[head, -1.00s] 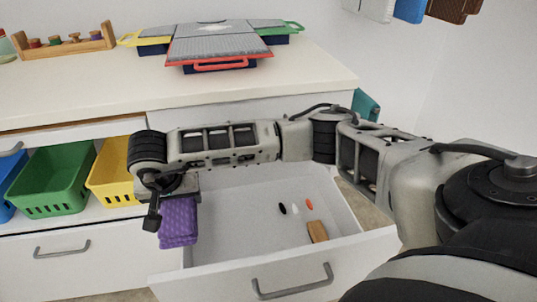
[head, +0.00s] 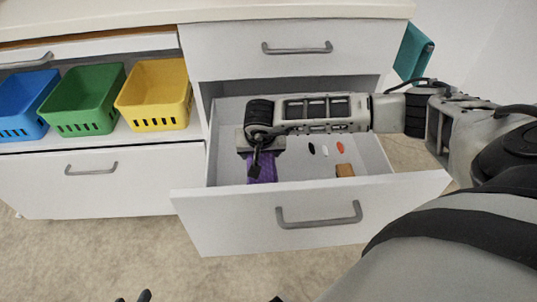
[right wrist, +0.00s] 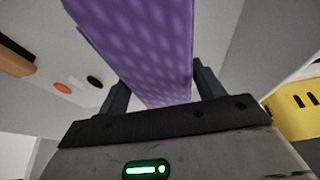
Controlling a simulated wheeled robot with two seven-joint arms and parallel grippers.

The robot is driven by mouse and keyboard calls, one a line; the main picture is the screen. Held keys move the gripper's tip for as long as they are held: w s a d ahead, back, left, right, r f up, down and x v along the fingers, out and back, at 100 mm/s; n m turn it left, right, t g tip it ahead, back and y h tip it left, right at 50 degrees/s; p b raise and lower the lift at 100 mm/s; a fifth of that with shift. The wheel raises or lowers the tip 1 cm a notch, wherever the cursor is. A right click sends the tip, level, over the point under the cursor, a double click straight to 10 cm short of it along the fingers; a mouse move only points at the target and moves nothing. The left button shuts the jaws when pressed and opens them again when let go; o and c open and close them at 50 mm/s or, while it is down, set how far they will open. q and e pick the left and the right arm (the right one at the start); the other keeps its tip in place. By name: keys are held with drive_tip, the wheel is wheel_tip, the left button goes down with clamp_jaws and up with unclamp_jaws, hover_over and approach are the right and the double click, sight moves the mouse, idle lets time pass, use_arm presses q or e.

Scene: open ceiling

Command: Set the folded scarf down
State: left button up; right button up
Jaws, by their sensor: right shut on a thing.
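The folded purple scarf (head: 262,173) hangs from my right gripper (head: 256,167) over the left part of an open white drawer (head: 310,222). My right gripper is shut on it; in the right wrist view the scarf (right wrist: 145,45) runs between the two dark fingers. In the head view the wrist hides the scarf's upper part, and its lower end meets the line of the drawer front. I cannot tell whether it touches the drawer floor. Small dark tips at the bottom edge of the head view may be my left gripper (head: 133,297); its state is unclear.
In the drawer, right of the scarf, lie a brown block (head: 345,170) and small black (head: 311,148), white and orange (head: 340,147) pieces. Blue (head: 30,100), green (head: 85,98) and yellow (head: 155,92) baskets stand on the shelf at left. A closed drawer (head: 290,50) is above.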

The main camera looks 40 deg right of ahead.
drive_tip(key=shift+s+d+f, duration=0.1)
drive_tip(key=shift+d+f, duration=0.4)
drive_tip(key=shift+f, duration=0.05)
drive_tip(key=f, duration=0.2)
drive_tip(key=d+f+b, duration=0.1)
drive_tip(key=f, duration=0.1)
drive_tip(key=shift+s, duration=0.15)
drive_tip(key=shift+f, duration=0.25)
use_arm(q)
drive_tip(key=shift+d+r+t+h, duration=0.3)
drive_tip(key=shift+d+r+t, duration=0.1)
drive_tip(key=shift+r, duration=0.3)
drive_tip(key=shift+f+b, duration=0.1)
drive_tip(key=shift+b, duration=0.25)
use_arm(e)
drive_tip(key=o, duration=1.1)
drive_tip(key=shift+f, duration=0.1)
drive_tip(key=shift+c, duration=0.2)
use_arm(q)
drive_tip(key=shift+a, duration=0.1)
drive_tip(key=shift+w, duration=0.1)
